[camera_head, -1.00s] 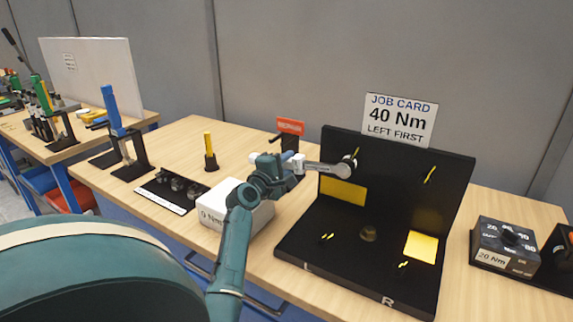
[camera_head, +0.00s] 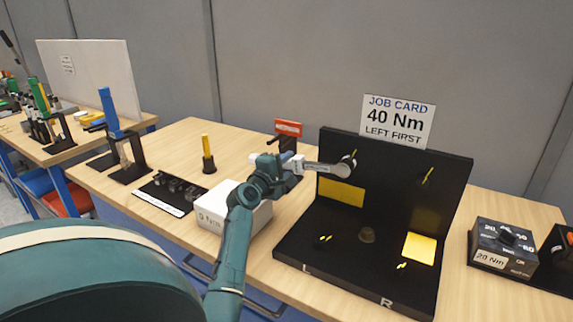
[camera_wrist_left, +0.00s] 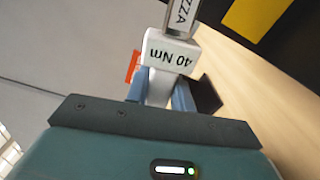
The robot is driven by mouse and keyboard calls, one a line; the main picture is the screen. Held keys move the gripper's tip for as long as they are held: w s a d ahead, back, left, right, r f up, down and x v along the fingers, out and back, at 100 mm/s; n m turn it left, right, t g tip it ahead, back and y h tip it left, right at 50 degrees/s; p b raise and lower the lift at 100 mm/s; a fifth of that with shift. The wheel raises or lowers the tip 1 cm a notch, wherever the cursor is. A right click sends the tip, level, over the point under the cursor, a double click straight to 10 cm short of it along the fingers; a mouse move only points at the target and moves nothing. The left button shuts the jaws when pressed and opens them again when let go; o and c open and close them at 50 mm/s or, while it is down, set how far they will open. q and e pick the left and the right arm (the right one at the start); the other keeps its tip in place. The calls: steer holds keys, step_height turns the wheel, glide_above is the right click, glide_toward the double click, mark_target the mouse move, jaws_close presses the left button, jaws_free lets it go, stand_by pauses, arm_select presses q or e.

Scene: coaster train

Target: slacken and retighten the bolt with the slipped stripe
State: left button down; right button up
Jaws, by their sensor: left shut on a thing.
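My left gripper (camera_head: 283,168) is shut on a grey torque wrench (camera_head: 322,168). In the left wrist view the white block on the wrench (camera_wrist_left: 172,52) reads 40 Nm between the blue fingers (camera_wrist_left: 160,92). The wrench head (camera_head: 346,168) is at the upper left bolt of the black fixture (camera_head: 395,165) and hides most of that bolt. A yellow stripe (camera_head: 354,154) shows beside the head. Other yellow stripes show at the upper right (camera_head: 428,175), lower left (camera_head: 325,239) and lower right (camera_head: 402,266). They are too small to tell which has slipped. My right gripper is not in view.
A job card (camera_head: 396,121) behind the fixture reads 40 Nm, left first. A white box (camera_head: 225,213) stands below my forearm. A red sign (camera_head: 288,128) stands behind my gripper. A dark dial box (camera_head: 503,248) is at the right. Yellow and blue upright tools stand left.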

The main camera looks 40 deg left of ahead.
arm_select(q)
steer(key=shift+f+n, duration=0.2)
steer(key=shift+n, duration=0.1)
steer(key=shift+r, duration=0.15)
steer(key=shift+r, duration=0.3)
steer(key=shift+s+p, duration=0.1)
steer(key=shift+p, duration=0.2)
steer(key=shift+p+v, duration=0.75)
steer(key=shift+v, duration=1.35)
